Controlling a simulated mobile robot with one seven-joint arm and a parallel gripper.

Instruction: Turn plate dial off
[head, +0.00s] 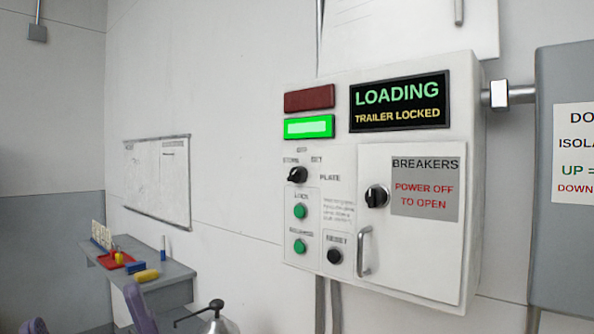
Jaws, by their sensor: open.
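The plate dial (298,174) is a small black knob on the front of a white control box (420,270) on the wall. Small labels sit around it: one on its left, one above it and one on its upper right, with PLATE to its lower right. The knob looks tilted toward the left, but its exact setting is too small to be sure of. Nothing touches it. My gripper is not in the head view.
The box has a LOADING, TRAILER LOCKED display (400,102), a lit green lamp (309,127), dark red lamp (310,98), green buttons (300,211), black reset button (335,256) and breaker door (420,245) with knob (376,196) and handle (364,251). A desk (165,276) stands left.

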